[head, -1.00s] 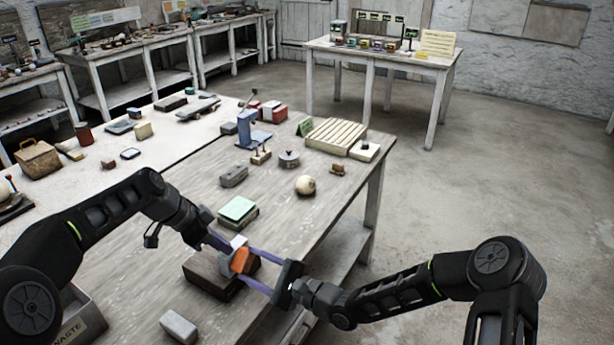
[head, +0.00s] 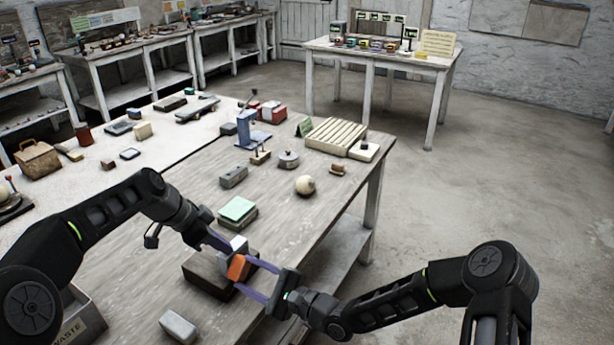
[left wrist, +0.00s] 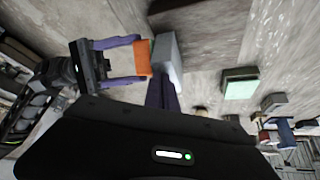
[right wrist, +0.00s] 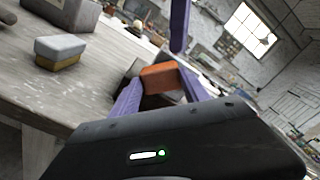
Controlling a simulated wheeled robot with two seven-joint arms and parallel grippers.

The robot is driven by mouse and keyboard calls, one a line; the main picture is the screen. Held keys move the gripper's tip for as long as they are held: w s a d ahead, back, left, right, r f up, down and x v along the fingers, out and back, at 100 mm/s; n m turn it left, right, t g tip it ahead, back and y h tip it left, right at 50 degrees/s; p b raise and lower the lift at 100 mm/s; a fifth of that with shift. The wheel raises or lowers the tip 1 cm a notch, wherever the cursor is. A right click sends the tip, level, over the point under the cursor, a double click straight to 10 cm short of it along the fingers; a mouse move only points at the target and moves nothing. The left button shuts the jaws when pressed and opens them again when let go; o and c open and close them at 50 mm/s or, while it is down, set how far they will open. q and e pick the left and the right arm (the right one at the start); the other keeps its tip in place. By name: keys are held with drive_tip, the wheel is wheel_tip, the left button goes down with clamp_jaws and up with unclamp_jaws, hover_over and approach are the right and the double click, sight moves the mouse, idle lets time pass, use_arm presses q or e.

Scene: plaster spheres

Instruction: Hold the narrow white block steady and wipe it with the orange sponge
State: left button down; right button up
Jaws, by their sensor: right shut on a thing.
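The narrow white block (head: 236,245) stands on a dark wooden base (head: 202,270) near the table's front edge. It shows as a pale grey block in the left wrist view (left wrist: 170,62). My left gripper (head: 222,243) looks shut, its purple fingers together, with the tips against or very near the block; exact contact is hard to tell. My right gripper (head: 252,277) is shut on the orange sponge (head: 238,268). The sponge shows between the purple fingers in the right wrist view (right wrist: 158,77). It is at the block's near side, seemingly touching it.
A grey-topped block (head: 179,326) lies nearer on the table (head: 150,285). A pale green-topped block (head: 238,208) and a grey block (head: 233,176) stand behind. A round pale ball (head: 305,185) sits to the right. The table's right edge is close to my right gripper.

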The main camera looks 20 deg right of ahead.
drive_tip(key=shift+s+a+f, duration=0.25)
drive_tip(key=shift+s+f, duration=0.1)
drive_tip(key=shift+f, duration=0.25)
drive_tip(key=shift+w+d+r, duration=0.3)
drive_tip(key=shift+w+r, duration=0.05)
drive_tip(key=shift+r, duration=0.05)
drive_tip(key=shift+w+d+r, duration=0.2)
drive_tip(key=shift+w+r, duration=0.05)
drive_tip(key=shift+r, duration=0.1)
drive_tip(key=shift+w+d+r, duration=0.45)
drive_tip(key=shift+w+r, duration=0.1)
drive_tip(key=shift+r, duration=0.25)
drive_tip(key=shift+s+f, duration=0.65)
drive_tip(key=shift+s, duration=0.3)
